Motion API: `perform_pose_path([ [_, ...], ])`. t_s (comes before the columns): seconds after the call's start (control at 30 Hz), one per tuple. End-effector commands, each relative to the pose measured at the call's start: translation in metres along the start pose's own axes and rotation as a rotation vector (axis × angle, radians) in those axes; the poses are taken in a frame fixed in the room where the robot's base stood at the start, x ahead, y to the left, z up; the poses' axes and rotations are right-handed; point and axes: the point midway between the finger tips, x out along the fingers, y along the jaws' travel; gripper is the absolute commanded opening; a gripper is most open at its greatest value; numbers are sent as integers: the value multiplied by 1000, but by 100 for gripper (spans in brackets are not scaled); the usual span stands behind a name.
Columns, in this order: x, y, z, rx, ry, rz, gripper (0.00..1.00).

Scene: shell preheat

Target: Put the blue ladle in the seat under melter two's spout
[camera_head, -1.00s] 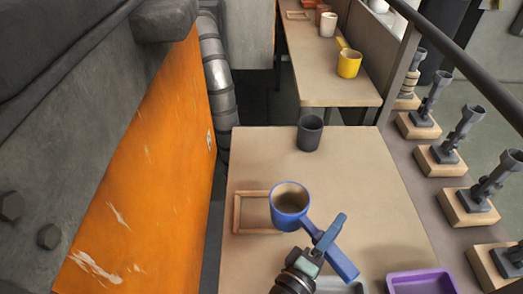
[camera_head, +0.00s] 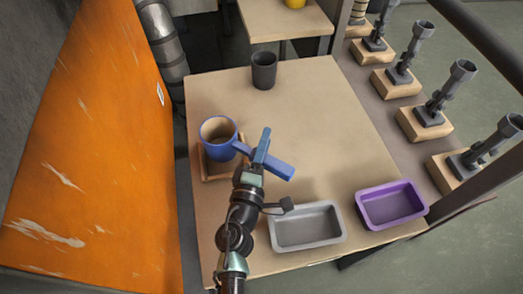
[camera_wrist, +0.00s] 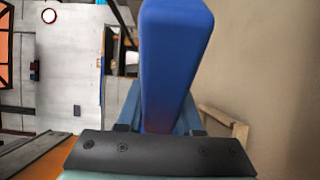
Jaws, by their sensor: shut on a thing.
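The blue ladle (camera_head: 218,143) is a cup with a brown inside and a straight blue handle. My gripper (camera_head: 262,153) is shut on the handle, which also fills the middle of the wrist view (camera_wrist: 172,62). The cup appears over a square wooden frame (camera_head: 221,177) on the table's left side, hiding much of it. I cannot tell whether the cup rests in the frame or hangs just above it. The frame's edge shows in the wrist view (camera_wrist: 226,121), at the right. I cannot make out a spout or a melter number.
A dark grey cup (camera_head: 264,70) stands at the table's back. A grey tray (camera_head: 306,245) and a purple tray (camera_head: 391,223) sit at the front. An orange panel (camera_head: 85,150) borders the left. The table's middle (camera_head: 320,135) is clear.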

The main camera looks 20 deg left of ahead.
Motion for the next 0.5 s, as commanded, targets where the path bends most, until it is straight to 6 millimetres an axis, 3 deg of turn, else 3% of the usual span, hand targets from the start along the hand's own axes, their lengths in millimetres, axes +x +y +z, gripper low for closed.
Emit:
perform_pose_path([
  [0.2,1,-31,-1,2,1,2,0],
  [0.5,1,-34,0,4,-1,4,0],
])
